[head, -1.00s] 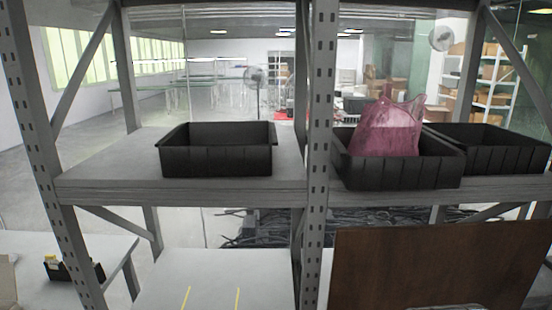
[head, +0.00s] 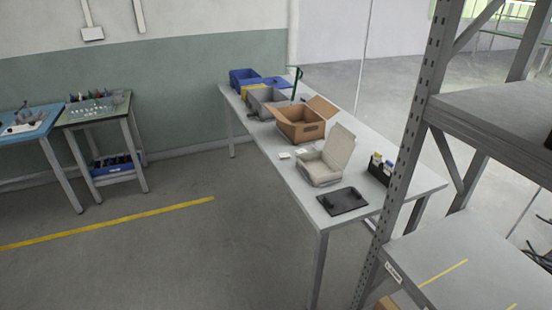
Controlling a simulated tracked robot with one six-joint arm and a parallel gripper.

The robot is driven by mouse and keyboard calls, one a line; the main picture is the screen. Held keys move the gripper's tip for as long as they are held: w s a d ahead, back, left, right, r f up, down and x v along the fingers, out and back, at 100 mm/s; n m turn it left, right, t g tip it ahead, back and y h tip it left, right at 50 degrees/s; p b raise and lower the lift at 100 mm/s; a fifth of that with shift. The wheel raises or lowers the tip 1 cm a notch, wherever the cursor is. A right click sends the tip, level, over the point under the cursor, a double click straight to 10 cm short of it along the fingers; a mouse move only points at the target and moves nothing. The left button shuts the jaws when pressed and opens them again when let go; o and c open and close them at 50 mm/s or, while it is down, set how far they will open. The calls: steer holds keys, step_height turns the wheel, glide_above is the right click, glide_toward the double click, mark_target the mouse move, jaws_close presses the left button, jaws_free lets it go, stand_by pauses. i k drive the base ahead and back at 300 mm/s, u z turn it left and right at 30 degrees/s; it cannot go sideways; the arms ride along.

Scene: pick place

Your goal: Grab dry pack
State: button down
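I cannot make out for sure any thing that is the dry pack. Small white items (head: 285,155) lie on the grey table (head: 375,142), beside an open light grey box (head: 318,171). They are too small to identify. An open cardboard box (head: 299,128) stands behind them, and its inside is mostly hidden. My gripper is not in view.
A black tablet-like plate (head: 342,201) and a small black holder (head: 380,168) are on the table. Grey and blue bins stand at its far end. A metal rack post (head: 412,150) stands at right. A green-topped bench (head: 94,109) is at left. The floor between is clear.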

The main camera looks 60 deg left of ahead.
mark_target(285, 156)
steer(key=u, duration=2.75)
steer(key=i, duration=0.7)
steer(key=u, duration=0.6)
steer(key=i, duration=1.5)
steer(key=z, duration=0.2)
